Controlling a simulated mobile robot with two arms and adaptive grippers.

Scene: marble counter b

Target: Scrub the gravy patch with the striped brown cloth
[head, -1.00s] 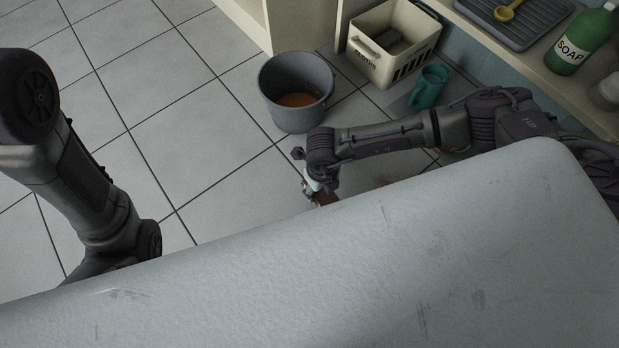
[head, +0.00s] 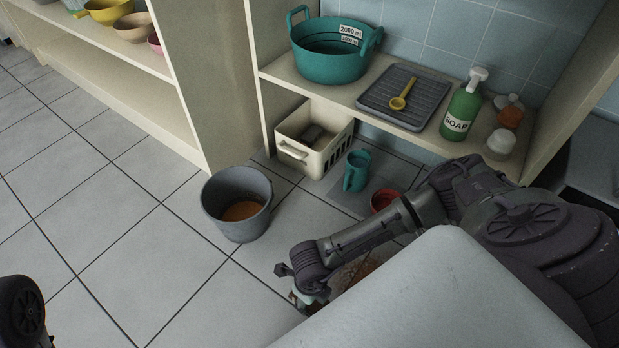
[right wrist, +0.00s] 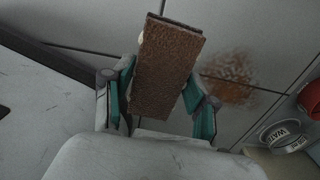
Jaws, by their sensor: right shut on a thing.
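The brown cloth (right wrist: 165,75) is a flat, folded, mottled rectangle with a dark edge; I cannot make out clear stripes. My right gripper (head: 308,297) is shut on it, with a teal-padded finger on each side in the right wrist view. In the head view only a bit of the cloth shows beneath the gripper. The gravy patch (right wrist: 232,82) is a rusty brown smear on the tiled floor, to the right of the cloth in the right wrist view. In the head view the patch (head: 357,270) is partly hidden by my right arm. My left gripper is out of view.
A grey bucket (head: 220,205) with brownish contents stands left of my right arm. A cream crate (head: 318,155), teal mug (head: 355,172) and red bowl (head: 382,198) stand behind it. A shelf (head: 290,75) holds a teal tub and soap bottle. Open floor lies left.

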